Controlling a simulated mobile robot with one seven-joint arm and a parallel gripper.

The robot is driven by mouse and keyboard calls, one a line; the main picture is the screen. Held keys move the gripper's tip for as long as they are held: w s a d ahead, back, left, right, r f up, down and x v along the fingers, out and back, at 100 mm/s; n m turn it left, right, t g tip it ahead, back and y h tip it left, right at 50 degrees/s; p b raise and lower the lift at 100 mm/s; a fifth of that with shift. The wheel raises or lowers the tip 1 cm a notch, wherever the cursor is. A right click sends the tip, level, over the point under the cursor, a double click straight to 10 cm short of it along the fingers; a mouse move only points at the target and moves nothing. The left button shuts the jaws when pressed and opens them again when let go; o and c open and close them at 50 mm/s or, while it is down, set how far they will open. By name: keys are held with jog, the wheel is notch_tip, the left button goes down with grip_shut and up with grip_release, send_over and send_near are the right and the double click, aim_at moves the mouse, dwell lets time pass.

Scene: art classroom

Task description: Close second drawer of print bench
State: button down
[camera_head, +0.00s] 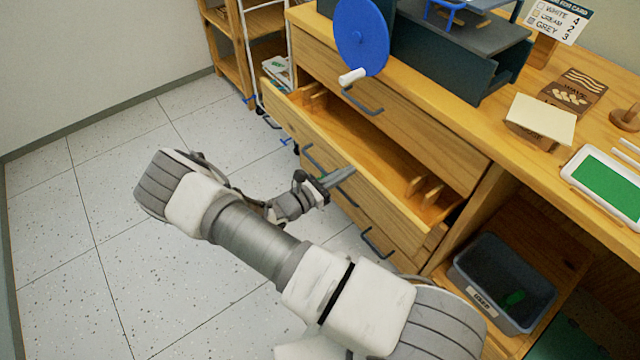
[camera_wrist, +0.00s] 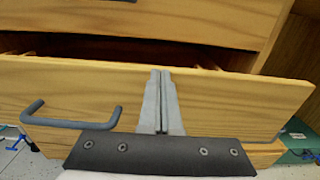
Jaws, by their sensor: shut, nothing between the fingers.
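The print bench (camera_head: 468,148) is a wooden unit with a stack of drawers. Its second drawer (camera_head: 385,185) stands pulled out below the shut top drawer, with its open inside and small wooden dividers visible. The drawer's front (camera_wrist: 225,105) fills the middle of the wrist view, with its dark bar handle (camera_wrist: 70,121) to the left of my fingers. My gripper (camera_head: 350,172) is shut and empty, pointing at that front to the right of the handle. The fingertips (camera_wrist: 160,74) overlap the front near its top edge; I cannot tell whether they touch it.
Lower drawers with handles (camera_head: 377,246) sit below the open one. A blue wheel with a white crank (camera_head: 360,38) overhangs the bench top. A dark bin (camera_head: 502,282) stands on the shelf at right. A wooden shelf unit (camera_head: 228,62) is behind. The speckled floor (camera_head: 75,245) at left is clear.

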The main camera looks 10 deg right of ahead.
jog(key=x, duration=1.5)
jog(key=shift+w+d+r, duration=0.1)
jog(key=shift+r, duration=0.05)
jog(key=p+v, duration=0.3)
jog(key=v, duration=1.1)
jog(key=shift+a, duration=0.35)
